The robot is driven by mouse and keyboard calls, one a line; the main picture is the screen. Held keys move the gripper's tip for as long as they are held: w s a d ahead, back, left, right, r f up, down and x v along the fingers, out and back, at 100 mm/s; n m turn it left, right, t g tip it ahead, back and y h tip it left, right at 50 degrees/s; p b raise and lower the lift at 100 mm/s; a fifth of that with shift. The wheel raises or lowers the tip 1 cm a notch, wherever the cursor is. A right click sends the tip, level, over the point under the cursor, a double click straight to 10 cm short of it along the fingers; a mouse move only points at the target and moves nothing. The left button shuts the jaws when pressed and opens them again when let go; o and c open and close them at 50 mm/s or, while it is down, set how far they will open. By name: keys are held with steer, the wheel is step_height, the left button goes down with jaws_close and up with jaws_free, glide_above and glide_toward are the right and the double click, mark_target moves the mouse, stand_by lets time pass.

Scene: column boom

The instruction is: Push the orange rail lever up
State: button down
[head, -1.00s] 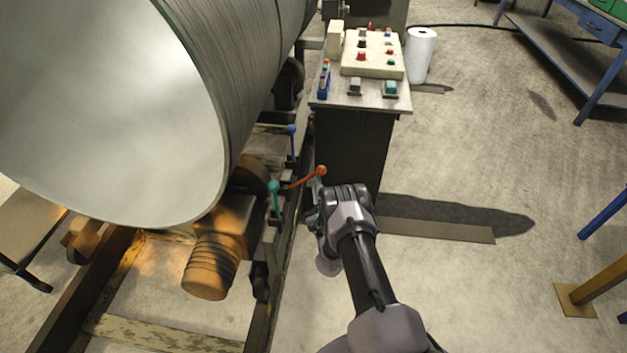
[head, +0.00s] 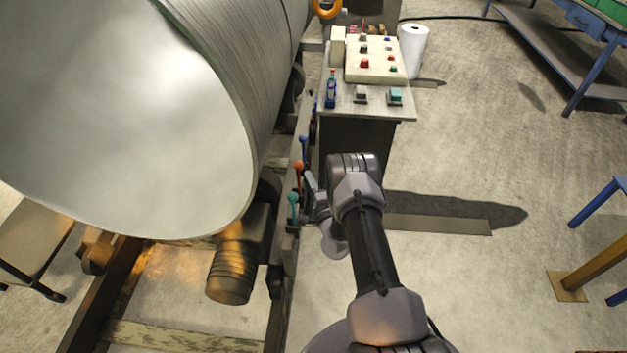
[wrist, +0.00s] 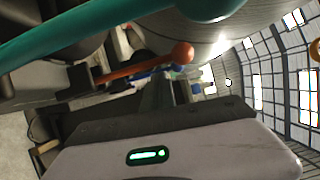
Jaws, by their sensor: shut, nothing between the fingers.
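The orange rail lever (head: 299,166) stands close to upright on the rail in the head view, between the teal lever (head: 293,198) and the blue lever (head: 304,143). In the wrist view the orange lever (wrist: 183,53) lies just beyond my fingertips, and the teal lever (wrist: 100,25) crosses close at upper left. My gripper (head: 309,185) is just right of the orange lever, its fingers shut and empty. The fingers show at mid-picture in the wrist view (wrist: 165,92). I cannot tell whether they touch the lever.
A large metal cylinder (head: 130,110) fills the left, above a motor (head: 234,265) and the rail frame. A control console (head: 365,105) with buttons stands behind my arm, a white roll (head: 413,48) beside it.

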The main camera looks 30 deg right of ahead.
steer(key=shift+w+a+r, duration=0.1)
steer(key=shift+w+a, duration=0.2)
steer(key=shift+a, duration=0.1)
stand_by(0.3)
steer(key=s+d+p, duration=0.1)
steer(key=s+d, duration=0.1)
steer(key=s, duration=0.9)
steer(key=shift+s+d+p, duration=0.2)
steer(key=shift+s+p, duration=0.05)
steer(key=shift+p, duration=0.15)
